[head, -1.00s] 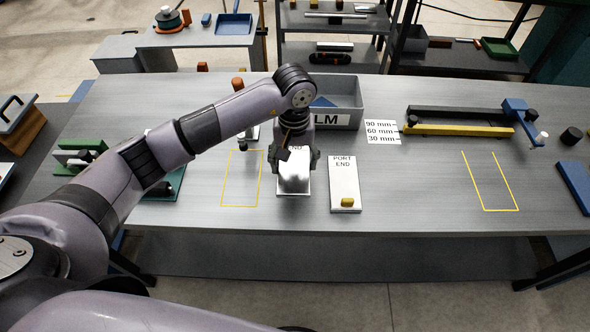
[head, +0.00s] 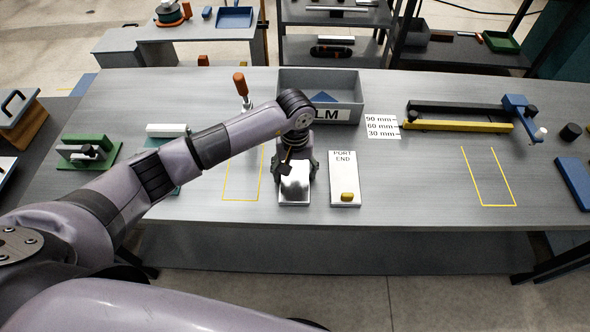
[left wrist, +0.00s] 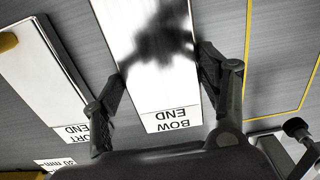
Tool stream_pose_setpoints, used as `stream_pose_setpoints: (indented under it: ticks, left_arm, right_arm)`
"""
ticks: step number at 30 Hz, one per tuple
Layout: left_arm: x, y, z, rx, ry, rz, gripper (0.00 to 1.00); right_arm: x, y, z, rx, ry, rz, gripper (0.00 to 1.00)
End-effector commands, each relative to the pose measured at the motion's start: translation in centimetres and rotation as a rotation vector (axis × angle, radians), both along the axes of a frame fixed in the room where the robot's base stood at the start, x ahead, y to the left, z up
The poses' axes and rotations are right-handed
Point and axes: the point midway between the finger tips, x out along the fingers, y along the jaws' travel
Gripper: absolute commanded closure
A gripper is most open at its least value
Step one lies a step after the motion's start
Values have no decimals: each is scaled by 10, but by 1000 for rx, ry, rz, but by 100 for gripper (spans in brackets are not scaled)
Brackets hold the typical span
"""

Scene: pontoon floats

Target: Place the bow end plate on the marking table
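The bow end plate (head: 294,199) is a pale flat plate lying on the grey table (head: 410,205). Its "BOW END" label shows in the left wrist view (left wrist: 168,110). My left gripper (head: 294,174) is directly over the plate. In the left wrist view, its spread fingers (left wrist: 160,75) straddle the plate, one along each long edge; I cannot tell whether they touch it. The gripper's shadow falls on the plate. My right gripper is not in view. I cannot tell which surface is called the marking table.
The port end plate (head: 344,185), with a yellow block (head: 347,197), lies just right. Yellow outlines (head: 242,200) mark the table left and far right (head: 498,206). A grey bin (head: 348,88), orange-handled tool (head: 241,88) and black-yellow fixture (head: 460,125) stand behind.

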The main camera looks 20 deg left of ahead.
Motion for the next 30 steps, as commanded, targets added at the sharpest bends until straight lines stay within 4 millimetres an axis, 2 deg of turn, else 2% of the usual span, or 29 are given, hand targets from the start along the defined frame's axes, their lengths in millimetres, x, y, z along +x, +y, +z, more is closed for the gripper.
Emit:
stream_pose_setpoints:
  ticks: [7, 20, 23, 30]
  left_arm:
    - [0, 0, 1, 0, 0, 0, 14]
    - [1, 0, 7, 0, -2, 0, 14]
    - [3, 0, 19, 0, -7, -2, 14]
    - [2, 1, 71, 0, -8, 0, 14]
  right_arm:
    - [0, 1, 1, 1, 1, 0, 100]
    - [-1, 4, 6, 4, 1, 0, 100]
    - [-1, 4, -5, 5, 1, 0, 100]
    - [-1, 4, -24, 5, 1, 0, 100]
